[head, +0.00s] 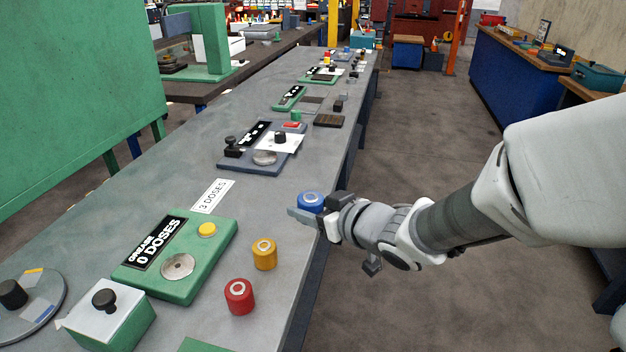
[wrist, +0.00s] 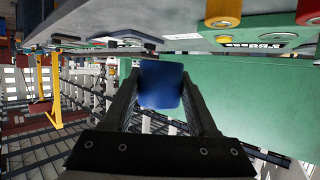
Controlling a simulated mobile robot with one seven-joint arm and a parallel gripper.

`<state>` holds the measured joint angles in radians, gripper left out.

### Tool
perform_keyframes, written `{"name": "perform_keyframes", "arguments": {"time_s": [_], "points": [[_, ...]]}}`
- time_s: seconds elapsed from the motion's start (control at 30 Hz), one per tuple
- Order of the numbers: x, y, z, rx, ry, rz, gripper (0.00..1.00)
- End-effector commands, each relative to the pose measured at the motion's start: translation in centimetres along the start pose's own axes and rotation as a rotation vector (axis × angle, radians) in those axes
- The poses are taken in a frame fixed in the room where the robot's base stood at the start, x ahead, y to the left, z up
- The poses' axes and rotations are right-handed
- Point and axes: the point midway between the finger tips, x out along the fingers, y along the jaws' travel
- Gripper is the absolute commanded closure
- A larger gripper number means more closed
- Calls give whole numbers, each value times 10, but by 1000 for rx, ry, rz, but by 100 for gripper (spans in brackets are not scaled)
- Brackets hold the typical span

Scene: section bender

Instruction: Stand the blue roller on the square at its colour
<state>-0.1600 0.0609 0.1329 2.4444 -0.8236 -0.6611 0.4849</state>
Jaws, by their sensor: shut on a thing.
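The blue roller (head: 311,199) is a short cylinder with a pale ring on its top, upright by the bench's right edge. My gripper (head: 319,211) is shut on it, with one finger on each side. In the wrist view the blue roller (wrist: 160,84) sits between the two fingertips. I cannot tell whether its underside touches the bench. The yellow roller (head: 264,254) and the red roller (head: 239,296) stand on the bench nearer to me.
The long grey bench (head: 215,260) carries a green grease plate (head: 217,235) with a yellow button, left of the rollers. A slate-coloured plate (head: 234,163) with knobs lies farther along. A lidded green box (head: 128,325) is at bottom left.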

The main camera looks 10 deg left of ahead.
Motion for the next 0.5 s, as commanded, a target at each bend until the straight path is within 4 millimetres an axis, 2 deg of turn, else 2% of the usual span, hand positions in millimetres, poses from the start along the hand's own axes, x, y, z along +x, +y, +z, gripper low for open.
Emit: {"name": "perform_keyframes", "arguments": {"time_s": [0.17, 0.27, 0.5], "points": [[7, 0, 2, 0, 2, -1, 100], [23, 0, 6, 0, 1, -2, 100], [84, -1, 17, 0, 1, -4, 100]]}}
